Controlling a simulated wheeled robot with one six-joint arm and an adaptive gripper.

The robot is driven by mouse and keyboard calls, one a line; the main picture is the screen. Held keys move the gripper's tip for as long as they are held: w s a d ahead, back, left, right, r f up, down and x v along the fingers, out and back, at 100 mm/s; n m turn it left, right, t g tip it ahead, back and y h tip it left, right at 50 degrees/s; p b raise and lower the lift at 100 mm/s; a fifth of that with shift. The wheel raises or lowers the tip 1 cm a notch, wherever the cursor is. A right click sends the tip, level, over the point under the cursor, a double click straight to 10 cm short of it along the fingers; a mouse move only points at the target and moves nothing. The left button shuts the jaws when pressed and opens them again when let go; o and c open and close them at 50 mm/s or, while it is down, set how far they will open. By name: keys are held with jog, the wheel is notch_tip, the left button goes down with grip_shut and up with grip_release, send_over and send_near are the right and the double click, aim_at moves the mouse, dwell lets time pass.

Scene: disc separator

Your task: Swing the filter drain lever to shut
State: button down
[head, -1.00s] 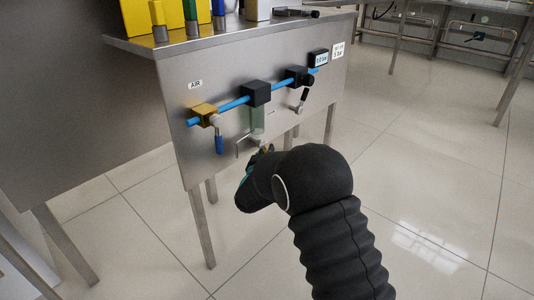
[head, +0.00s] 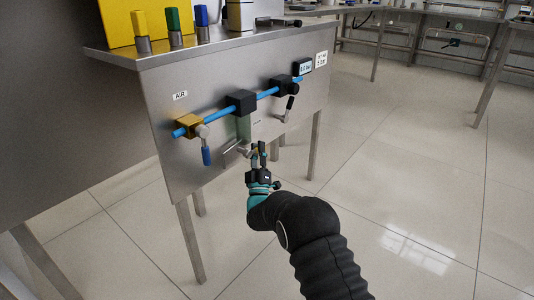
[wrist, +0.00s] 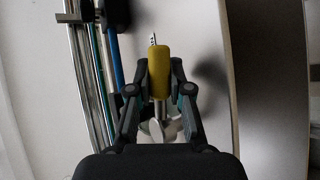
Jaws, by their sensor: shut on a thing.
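The filter drain lever (wrist: 159,72) has a yellow handle and stands upright in the middle of the wrist view. My gripper (wrist: 159,82) has a finger on each side of the handle and is shut on it. A metal valve body (wrist: 158,128) shows behind the fingers. In the head view, my gripper (head: 259,150) is just below the filter's pale green bowl (head: 243,128), which hangs under a black block (head: 242,101). There the fingers mostly hide the lever.
A blue-handled lever (head: 206,155) hangs to the left on the yellow valve (head: 188,124). A black-handled lever (head: 290,103) is to the right. The blue pipe (head: 220,111) runs along the steel panel (head: 185,85). The floor to the right is clear.

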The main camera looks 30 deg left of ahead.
jog(key=shift+r+n+g+y, duration=0.2)
jog(key=shift+r+n+y, duration=0.05)
jog(key=shift+n+y, duration=0.75)
jog(key=shift+r+n+g+y, duration=0.2)
jog(key=shift+r+n+y, duration=0.05)
jog(key=shift+n+y, duration=0.75)
jog(key=shift+r+n+g+y, duration=0.1)
jog(key=shift+n+g+y, duration=0.2)
jog(key=shift+n+y, duration=0.1)
jog(key=c, duration=1.3)
grip_release()
jog(key=shift+a, duration=0.1)
jog(key=shift+d, duration=0.2)
jog(key=v, duration=1.2)
jog(key=shift+a, duration=0.2)
